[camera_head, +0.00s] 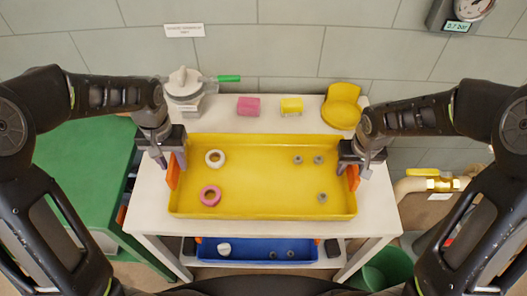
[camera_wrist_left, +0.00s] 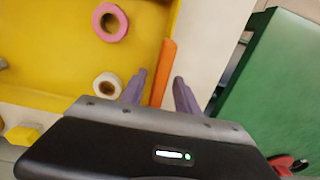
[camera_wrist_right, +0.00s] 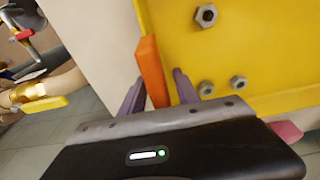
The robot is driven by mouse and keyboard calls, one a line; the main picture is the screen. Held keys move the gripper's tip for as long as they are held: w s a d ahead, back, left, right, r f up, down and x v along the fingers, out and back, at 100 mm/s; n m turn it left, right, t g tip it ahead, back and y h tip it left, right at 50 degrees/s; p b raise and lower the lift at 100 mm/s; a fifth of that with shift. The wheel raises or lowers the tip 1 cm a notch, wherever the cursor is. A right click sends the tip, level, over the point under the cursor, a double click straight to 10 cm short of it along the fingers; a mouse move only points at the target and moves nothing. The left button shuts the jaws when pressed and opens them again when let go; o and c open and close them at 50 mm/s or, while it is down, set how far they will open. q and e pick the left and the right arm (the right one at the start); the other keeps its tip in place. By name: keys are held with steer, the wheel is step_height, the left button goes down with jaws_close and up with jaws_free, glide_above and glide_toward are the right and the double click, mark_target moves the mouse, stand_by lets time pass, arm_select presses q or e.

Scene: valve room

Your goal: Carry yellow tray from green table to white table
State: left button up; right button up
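The yellow tray (camera_head: 262,209) sits on the white table (camera_head: 154,208), apparently resting on its top. It holds a white ring (camera_head: 215,152), a pink ring (camera_head: 210,199) and several grey nuts (camera_head: 322,198). My left gripper (camera_head: 172,162) is open around the tray's left orange handle; in the left wrist view the handle (camera_wrist_left: 166,65) stands between the spread fingers (camera_wrist_left: 160,90). My right gripper (camera_head: 354,166) is open around the right orange handle; in the right wrist view that handle (camera_wrist_right: 151,70) lies between the fingers (camera_wrist_right: 158,90). The green table (camera_head: 80,160) is at the left.
Behind the tray stand a valve with a green lever (camera_head: 185,85), a pink block (camera_head: 248,107), a yellow block (camera_head: 291,106) and a yellow part (camera_head: 341,106). A blue tray (camera_head: 256,260) is on the lower shelf. A brass-fitted pipe (camera_head: 430,185) is at the right, above a green bin (camera_head: 388,267).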

arm_select(q)
step_height(320, 180, up, 9)
steer(key=shift+f, duration=0.2)
stand_by(0.3)
arm_select(e)
steer(key=r, duration=0.4)
steer(key=s+r, duration=0.1)
steer(key=r, duration=0.7)
steer(key=shift+s, duration=0.4)
steer(key=shift+f, duration=0.1)
